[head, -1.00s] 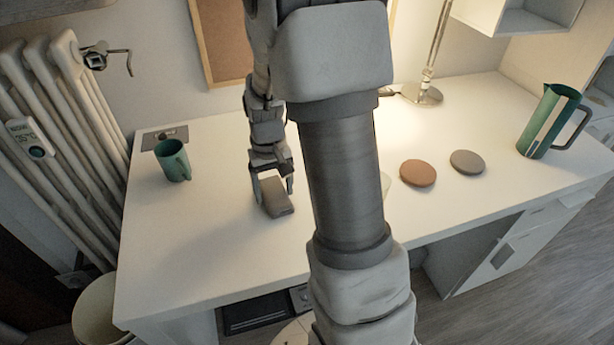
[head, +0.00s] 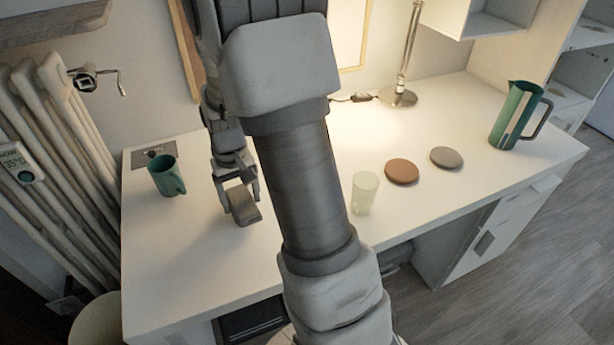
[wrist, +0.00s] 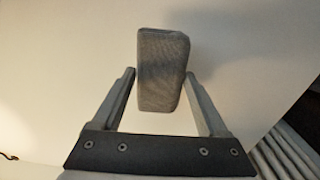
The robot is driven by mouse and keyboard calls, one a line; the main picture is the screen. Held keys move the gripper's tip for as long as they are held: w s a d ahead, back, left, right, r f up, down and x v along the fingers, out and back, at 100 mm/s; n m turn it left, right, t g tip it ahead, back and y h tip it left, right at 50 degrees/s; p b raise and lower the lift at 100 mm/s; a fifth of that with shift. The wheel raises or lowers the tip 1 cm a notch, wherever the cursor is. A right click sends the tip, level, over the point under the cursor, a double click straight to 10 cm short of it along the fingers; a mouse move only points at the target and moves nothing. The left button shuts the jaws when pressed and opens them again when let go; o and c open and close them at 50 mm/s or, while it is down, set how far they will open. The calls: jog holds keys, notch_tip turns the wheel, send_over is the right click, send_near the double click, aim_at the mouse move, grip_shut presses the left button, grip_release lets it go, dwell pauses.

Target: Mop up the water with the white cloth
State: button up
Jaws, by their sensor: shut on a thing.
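My gripper (head: 238,188) is over the left half of the white desk, to the right of a green mug. It is shut on a grey, fabric-textured block (wrist: 162,70), which also shows in the head view (head: 244,208). The block looks like a folded cloth or pad, and it looks grey rather than white. In the wrist view the two fingers (wrist: 160,88) flank it on both sides. Whether it touches the desk I cannot tell. I cannot make out any water on the desk; my arm hides part of the middle.
The green mug (head: 166,176) stands left of my gripper. A pale translucent glass (head: 364,193) stands right of my arm, near a brown coaster (head: 402,172) and a grey coaster (head: 447,157). A green pitcher (head: 515,116) and a lamp (head: 398,97) stand farther right and back. The front left desk is clear.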

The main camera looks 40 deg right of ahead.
jog(key=shift+r+p, duration=2.2)
jog(key=shift+r, duration=0.7)
